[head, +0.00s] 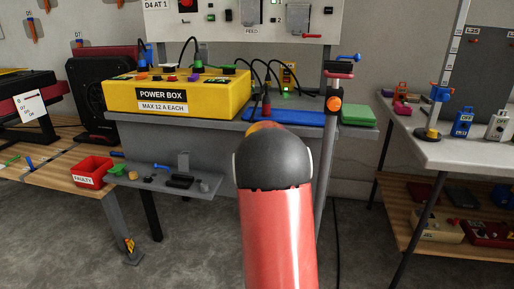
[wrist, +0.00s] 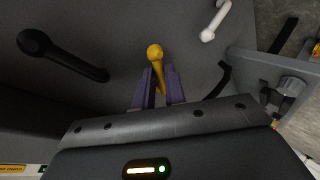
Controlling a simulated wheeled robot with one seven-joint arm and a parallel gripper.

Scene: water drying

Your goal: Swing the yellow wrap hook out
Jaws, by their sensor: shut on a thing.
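In the wrist view, the yellow wrap hook (wrist: 155,54) has a rounded knob end and runs down between my gripper's two purple fingers. My gripper (wrist: 158,86) is shut on the yellow hook, with a finger on each side of it. The lower part of the hook is partly hidden by the fingers. In the head view my own red and black arm hides the gripper; a small bit of yellow and orange shows just above the arm's black joint, too small to tell what it is.
A black hook (wrist: 62,56) lies left of my gripper and a white hook (wrist: 215,20) lies upper right. A grey bracket (wrist: 270,70) is close on the right. The yellow power box (head: 178,95) and a blue slab (head: 296,118) sit on the grey bench.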

